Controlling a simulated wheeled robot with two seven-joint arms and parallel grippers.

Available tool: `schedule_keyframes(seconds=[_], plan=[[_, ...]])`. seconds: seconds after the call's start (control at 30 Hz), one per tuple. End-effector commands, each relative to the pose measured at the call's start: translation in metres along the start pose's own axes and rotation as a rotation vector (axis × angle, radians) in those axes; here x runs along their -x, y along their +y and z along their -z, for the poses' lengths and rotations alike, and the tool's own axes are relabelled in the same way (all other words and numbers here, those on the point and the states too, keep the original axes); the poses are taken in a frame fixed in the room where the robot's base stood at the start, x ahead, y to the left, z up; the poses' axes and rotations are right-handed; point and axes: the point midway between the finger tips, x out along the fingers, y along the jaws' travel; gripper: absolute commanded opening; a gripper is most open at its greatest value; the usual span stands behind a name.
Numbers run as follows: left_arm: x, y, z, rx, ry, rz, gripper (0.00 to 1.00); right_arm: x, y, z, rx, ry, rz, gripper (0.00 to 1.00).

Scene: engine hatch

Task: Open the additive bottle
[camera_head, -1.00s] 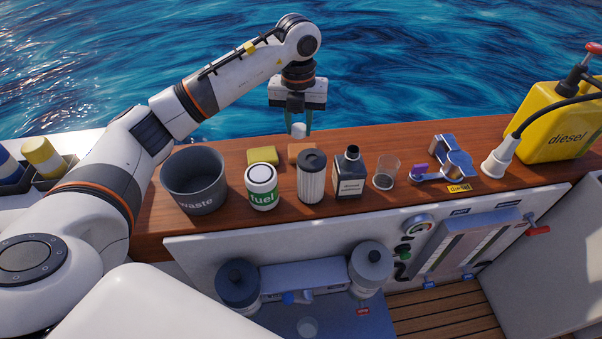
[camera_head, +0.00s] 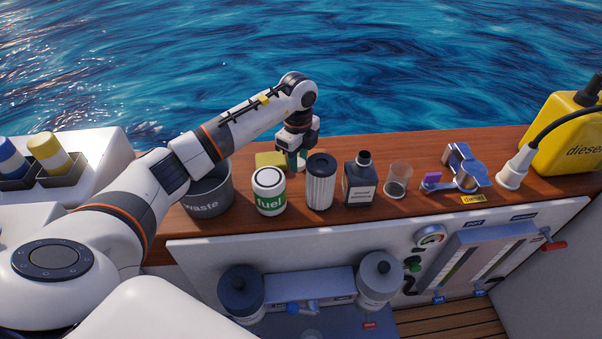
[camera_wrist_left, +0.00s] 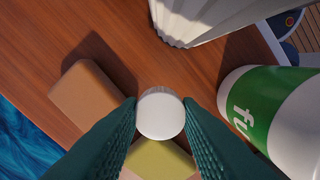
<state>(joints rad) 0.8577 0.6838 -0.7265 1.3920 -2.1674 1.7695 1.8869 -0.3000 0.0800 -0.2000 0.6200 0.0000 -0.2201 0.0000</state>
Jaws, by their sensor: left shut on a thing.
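The additive bottle (camera_head: 360,185) is a dark square bottle with a pale label, upright on the wooden ledge. Its short neck shows no cap on top. My left gripper (camera_head: 297,162) is low over the ledge, left of the bottle and behind the filter and fuel can. In the left wrist view its green fingers are shut on a round white cap (camera_wrist_left: 160,113). The cap is hard to make out in the head view. My right gripper is not in view.
The yellow sponge (camera_wrist_left: 160,160) and a brown block (camera_wrist_left: 88,95) lie near the cap. The fuel can (camera_head: 269,192), ribbed filter (camera_head: 320,185), waste bin (camera_head: 207,195) and clear cup (camera_head: 398,180) stand on the ledge (camera_head: 430,205). A yellow diesel canister (camera_head: 565,140) stands far right.

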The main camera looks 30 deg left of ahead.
Motion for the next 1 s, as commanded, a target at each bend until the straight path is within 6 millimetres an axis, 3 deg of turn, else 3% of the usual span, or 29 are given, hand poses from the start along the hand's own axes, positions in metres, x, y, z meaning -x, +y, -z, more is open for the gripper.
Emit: schedule_keyframes(seconds=[0.43, 0.8, 0.83, 0.93, 1.0], plan=[[-0.048, 0.0, -0.001, -0.003, -0.001, 0.001, 0.03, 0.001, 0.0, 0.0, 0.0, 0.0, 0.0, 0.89], [-0.054, 0.0, 0.0, -0.004, 0.0, -0.001, 0.03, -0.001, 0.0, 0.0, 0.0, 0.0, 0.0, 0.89], [-0.053, 0.0, 0.0, -0.004, 0.0, -0.002, 0.34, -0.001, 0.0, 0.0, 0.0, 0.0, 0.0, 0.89], [-0.053, 0.0, 0.0, -0.003, 0.0, -0.001, 0.5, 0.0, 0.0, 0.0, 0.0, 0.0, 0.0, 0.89], [-0.053, 0.0, 0.0, -0.003, 0.0, -0.001, 0.52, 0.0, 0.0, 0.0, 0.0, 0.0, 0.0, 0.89]])
